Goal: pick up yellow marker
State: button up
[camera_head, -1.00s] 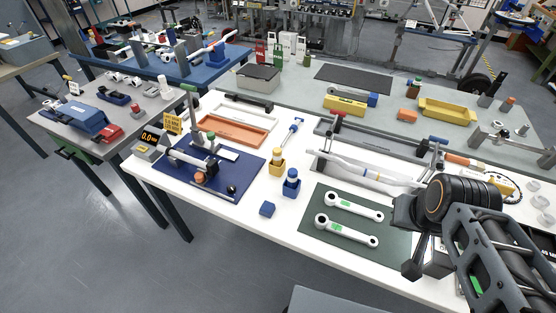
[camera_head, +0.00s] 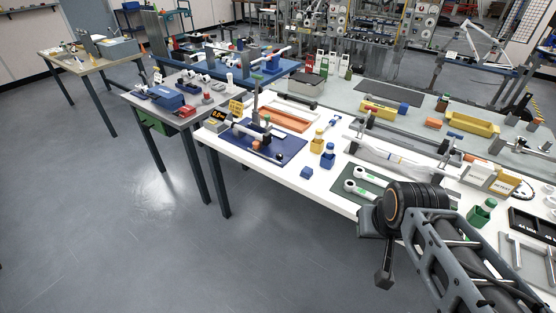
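No pen-shaped yellow marker can be made out clearly. A small upright yellow item with a pale band (camera_head: 318,137) stands on the white workbench (camera_head: 262,171), beside a similar blue one (camera_head: 328,156); I cannot tell whether the yellow one is the marker. My gripper (camera_head: 384,277) hangs at the lower right, in front of the bench's near edge in the picture and away from the yellow item. It is seen from the side, so its opening is unclear, and I see nothing held in it.
A blue mat with a fixture (camera_head: 288,148), a blue cube (camera_head: 306,173) and a green mat with wrenches (camera_head: 346,202) lie on the bench. Yellow bins (camera_head: 473,123) stand farther back. A grey side table (camera_head: 150,108) is at left. Open floor (camera_head: 130,240) fills the lower left.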

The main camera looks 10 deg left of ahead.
aim_at(319, 131)
jog(key=u, duration=3.85)
jog(key=i, duration=0.15)
jog(key=z, duration=2.75)
jog(key=i, duration=0.9)
jog(key=z, duration=0.65)
jog(key=i, duration=0.75)
jog(key=z, duration=0.65)
